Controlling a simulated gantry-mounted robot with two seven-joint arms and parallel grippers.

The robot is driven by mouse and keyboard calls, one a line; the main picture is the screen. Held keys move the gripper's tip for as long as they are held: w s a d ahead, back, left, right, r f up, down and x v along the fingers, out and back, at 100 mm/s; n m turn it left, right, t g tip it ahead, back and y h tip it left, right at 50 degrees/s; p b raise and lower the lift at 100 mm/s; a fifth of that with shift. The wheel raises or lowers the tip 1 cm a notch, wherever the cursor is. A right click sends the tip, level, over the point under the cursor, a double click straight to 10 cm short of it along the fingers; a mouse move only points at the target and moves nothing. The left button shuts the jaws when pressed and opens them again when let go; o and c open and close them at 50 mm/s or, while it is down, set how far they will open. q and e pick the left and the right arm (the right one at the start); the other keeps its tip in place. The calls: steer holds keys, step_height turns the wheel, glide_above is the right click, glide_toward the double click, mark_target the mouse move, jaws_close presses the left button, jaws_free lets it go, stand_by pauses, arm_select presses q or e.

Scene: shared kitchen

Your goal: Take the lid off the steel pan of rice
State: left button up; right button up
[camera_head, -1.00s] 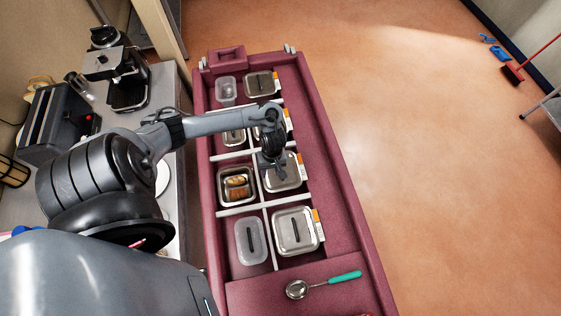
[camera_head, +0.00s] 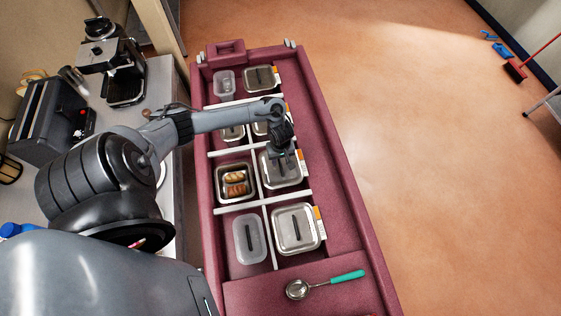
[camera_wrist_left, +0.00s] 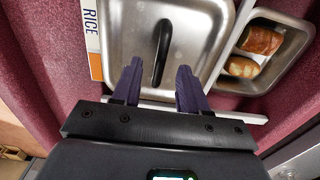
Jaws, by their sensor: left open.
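The steel pan of rice (camera_head: 292,179) sits in the cart's middle right compartment with its steel lid (camera_wrist_left: 187,30) on. A tag reading RICE (camera_wrist_left: 92,38) stands beside it in the left wrist view. The lid has a dark bar handle (camera_wrist_left: 162,52). My left gripper (camera_wrist_left: 160,75) is open and empty above the lid, its fingers pointing along the handle's sides near one end. Whether they touch the lid is unclear. In the head view, my left gripper (camera_head: 282,156) hides part of the pan. My right gripper is not in view.
A pan of bread rolls (camera_head: 235,183) is open to the left. Another lidded steel pan (camera_head: 297,230) and a clear lidded container (camera_head: 249,240) are nearer. A ladle with a teal handle (camera_head: 330,283) lies on the maroon cart (camera_head: 350,240).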

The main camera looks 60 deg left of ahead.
mark_target(281, 163)
arm_select(q)
steer(key=shift+f+b, duration=0.3)
steer(key=shift+f, duration=1.2)
jaws_close()
